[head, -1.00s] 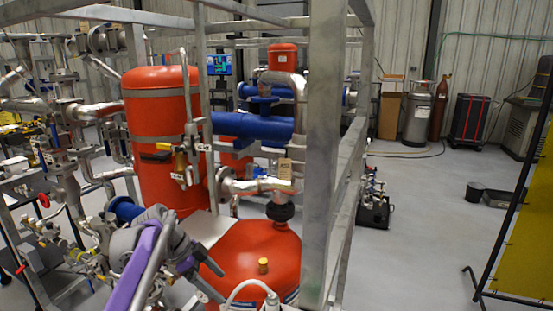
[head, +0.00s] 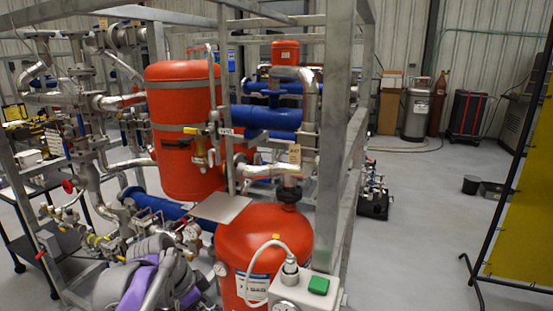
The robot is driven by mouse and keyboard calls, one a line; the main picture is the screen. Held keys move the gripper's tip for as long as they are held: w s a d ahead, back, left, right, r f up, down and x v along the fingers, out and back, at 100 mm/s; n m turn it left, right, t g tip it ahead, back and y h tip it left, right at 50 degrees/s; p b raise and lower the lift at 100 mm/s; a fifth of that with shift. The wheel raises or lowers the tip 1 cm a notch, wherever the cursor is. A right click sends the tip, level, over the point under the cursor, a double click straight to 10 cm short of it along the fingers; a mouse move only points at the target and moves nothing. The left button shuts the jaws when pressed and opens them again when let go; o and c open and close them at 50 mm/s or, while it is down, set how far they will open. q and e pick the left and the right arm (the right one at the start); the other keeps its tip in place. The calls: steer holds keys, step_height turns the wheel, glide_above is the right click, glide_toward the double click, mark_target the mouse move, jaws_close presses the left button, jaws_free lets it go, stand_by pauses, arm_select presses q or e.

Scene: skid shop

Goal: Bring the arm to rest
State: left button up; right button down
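My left arm, grey and purple, shows folded at the bottom left of the head view, in front of the skid's lower pipes. I can make out no fingers of my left gripper there. My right arm and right gripper do not show. The skid's galvanized steel frame (head: 333,150) rises right in front of me. Inside it stand a tall red tank (head: 184,110) and, nearer, a red domed vessel (head: 255,240) with a label. No object shows held by me.
A grey box with a green button (head: 318,285) sits low in front. Blue pipes (head: 265,118) run behind the tanks. A yellow panel on a black stand (head: 525,210) is at the right.

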arm_select(q)
steer(key=s+a+f+n+t+y, duration=0.1)
steer(key=s+f+n, duration=0.4)
steer(key=s, duration=0.5)
steer(key=s+a+f+n+t+y, duration=0.2)
steer(key=s+f+n, duration=0.4)
steer(key=s, duration=0.4)
steer(key=shift+s+t+y, duration=0.15)
steer(key=shift+t+y, duration=0.15)
steer(key=shift+y, duration=0.3)
steer(key=shift+a+f, duration=0.1)
